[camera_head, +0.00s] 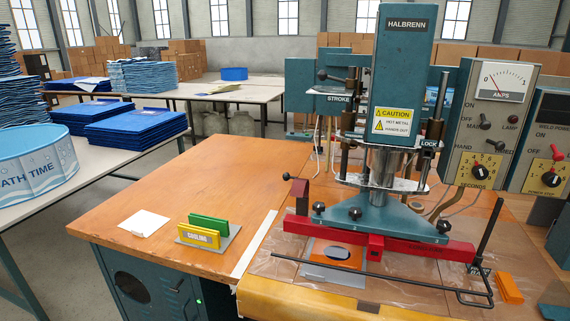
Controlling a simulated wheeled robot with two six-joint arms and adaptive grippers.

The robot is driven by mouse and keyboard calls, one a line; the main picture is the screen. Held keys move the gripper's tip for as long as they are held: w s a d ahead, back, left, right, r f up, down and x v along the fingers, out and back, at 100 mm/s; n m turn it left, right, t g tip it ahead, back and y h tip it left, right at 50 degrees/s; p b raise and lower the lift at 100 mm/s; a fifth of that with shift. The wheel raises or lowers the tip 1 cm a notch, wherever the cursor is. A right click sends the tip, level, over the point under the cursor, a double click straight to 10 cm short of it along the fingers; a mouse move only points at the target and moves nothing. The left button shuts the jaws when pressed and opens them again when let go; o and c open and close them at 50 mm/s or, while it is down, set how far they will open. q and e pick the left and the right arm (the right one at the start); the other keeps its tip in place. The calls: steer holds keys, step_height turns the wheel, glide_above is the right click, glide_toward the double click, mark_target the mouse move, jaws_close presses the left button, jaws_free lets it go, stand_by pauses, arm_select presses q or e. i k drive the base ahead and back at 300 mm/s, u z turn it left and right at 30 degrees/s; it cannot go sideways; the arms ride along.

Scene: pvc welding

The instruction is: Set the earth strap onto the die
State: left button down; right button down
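Neither of my grippers is in view. The welding press (400,70) stands at the right of the bench. Its blue triangular plate (375,216) carries a long red bar (420,247) low over the work area. An orange plate with a dark oval (322,246) lies partly under the red bar on a pale sheet; I cannot tell for sure whether this is the die. A thin black rod frame (380,273) runs in front of the red bar and rises at the right. I cannot surely pick out the earth strap.
A rack with green and yellow plates marked COOLING (198,240) and a white sheet (144,223) are on the wooden bench (215,175). A small orange block (509,288) lies at the right. Control boxes (493,120) stand behind. The bench's left half is mostly clear.

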mark_target(300, 188)
steer(key=z, duration=0.4)
steer(key=i, duration=0.6)
steer(key=z, duration=0.45)
